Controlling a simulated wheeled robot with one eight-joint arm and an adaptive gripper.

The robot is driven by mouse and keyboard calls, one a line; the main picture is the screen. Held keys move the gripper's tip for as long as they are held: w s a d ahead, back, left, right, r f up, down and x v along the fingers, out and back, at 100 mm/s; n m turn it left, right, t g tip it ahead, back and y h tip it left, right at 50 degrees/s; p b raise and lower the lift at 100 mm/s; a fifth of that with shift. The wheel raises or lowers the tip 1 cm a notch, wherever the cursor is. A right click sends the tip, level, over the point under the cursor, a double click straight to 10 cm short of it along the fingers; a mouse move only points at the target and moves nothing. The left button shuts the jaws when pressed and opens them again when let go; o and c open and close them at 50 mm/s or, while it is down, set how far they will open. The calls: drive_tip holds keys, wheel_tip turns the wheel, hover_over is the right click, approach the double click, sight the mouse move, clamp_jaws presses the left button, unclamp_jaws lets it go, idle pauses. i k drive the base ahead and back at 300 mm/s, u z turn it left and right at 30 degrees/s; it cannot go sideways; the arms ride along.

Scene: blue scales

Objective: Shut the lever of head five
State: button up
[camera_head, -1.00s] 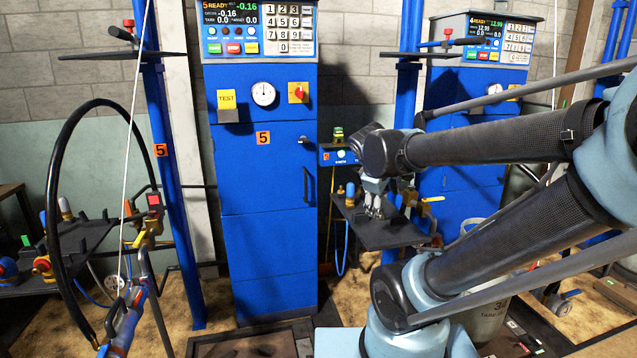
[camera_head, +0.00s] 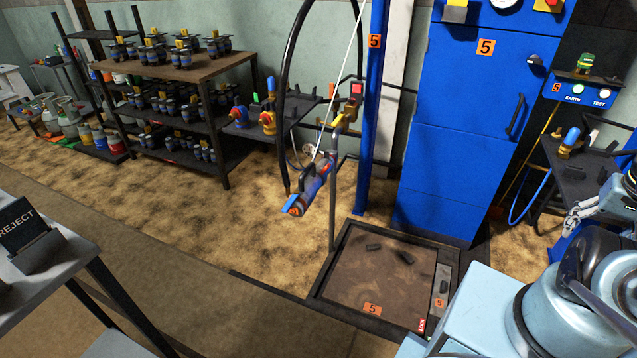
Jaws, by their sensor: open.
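My gripper (camera_head: 572,224) is at the right edge, open and empty, well to the right of the head and close to a small dark shelf.
The scale platform (camera_head: 345,278) marked 5 lies on the floor below the head, empty of cylinders. The blue cabinet five (camera_head: 455,130) stands behind. A rack of dark valves (camera_head: 212,128) is at the left back. A reject table (camera_head: 50,255) is at the left front.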

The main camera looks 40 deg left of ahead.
sight(296, 194)
drive_tip(key=u, duration=1.35)
drive_tip(key=k, duration=0.85)
drive_tip(key=u, duration=0.4)
drive_tip(key=i, duration=0.5)
